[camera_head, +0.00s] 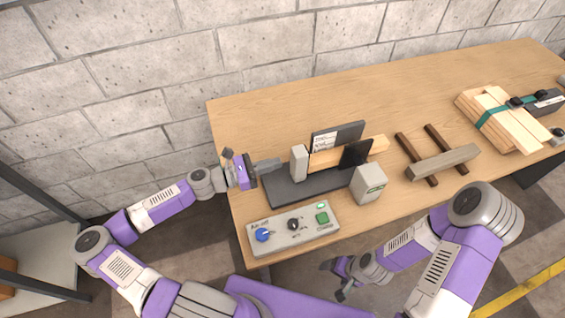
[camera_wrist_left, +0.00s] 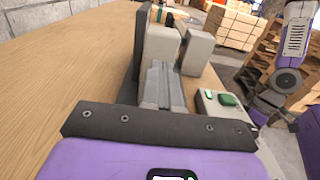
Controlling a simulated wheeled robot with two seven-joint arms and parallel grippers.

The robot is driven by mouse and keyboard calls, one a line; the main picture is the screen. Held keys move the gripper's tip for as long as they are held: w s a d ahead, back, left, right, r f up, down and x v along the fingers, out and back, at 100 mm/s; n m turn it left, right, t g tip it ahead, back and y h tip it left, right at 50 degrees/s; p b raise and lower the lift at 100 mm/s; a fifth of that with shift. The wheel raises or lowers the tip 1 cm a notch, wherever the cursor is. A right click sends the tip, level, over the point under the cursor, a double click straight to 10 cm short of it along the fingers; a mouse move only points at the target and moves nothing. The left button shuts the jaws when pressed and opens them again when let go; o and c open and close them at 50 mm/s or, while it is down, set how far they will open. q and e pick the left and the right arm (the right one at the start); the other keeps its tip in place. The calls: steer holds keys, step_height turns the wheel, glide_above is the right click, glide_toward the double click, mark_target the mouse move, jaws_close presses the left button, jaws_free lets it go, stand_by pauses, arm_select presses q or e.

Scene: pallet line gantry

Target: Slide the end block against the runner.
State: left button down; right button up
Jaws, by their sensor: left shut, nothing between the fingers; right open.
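The end block (camera_head: 299,162) is a light grey upright block on the left part of the dark fixture (camera_head: 290,191). The runner (camera_head: 378,145) is a pale wooden bar to its right, partly hidden by a black plate. I cannot tell whether block and runner touch. My left gripper (camera_head: 270,165) is shut and empty, its fingertips close to the block's left side; contact is unclear. In the left wrist view, the shut fingers (camera_wrist_left: 160,88) point at the end block (camera_wrist_left: 162,45). My right gripper (camera_head: 333,281) is open and empty, off the table's front edge.
A dark upright plate with a label (camera_head: 338,136) stands behind the runner. A grey box (camera_head: 368,183) stands in front. A control panel (camera_head: 294,229) with knobs and a green button lies near the front edge. Wooden pieces (camera_head: 442,162) and strapped boards (camera_head: 505,120) lie right.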

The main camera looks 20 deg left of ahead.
mark_target(293, 158)
arm_select(q)
steer(key=shift+x, duration=1.7)
steer(key=shift+w+d+r+p, duration=0.15)
steer(key=shift+d+r+p, duration=0.1)
steer(key=shift+p, duration=0.35)
steer(key=shift+d+f, duration=0.15)
steer(key=shift+a+p, duration=0.3)
steer(key=shift+a, duration=0.2)
steer(key=p+v, duration=0.2)
steer(key=v, duration=1.1)
steer(key=shift+s+a, duration=0.15)
steer(key=shift+s, duration=0.1)
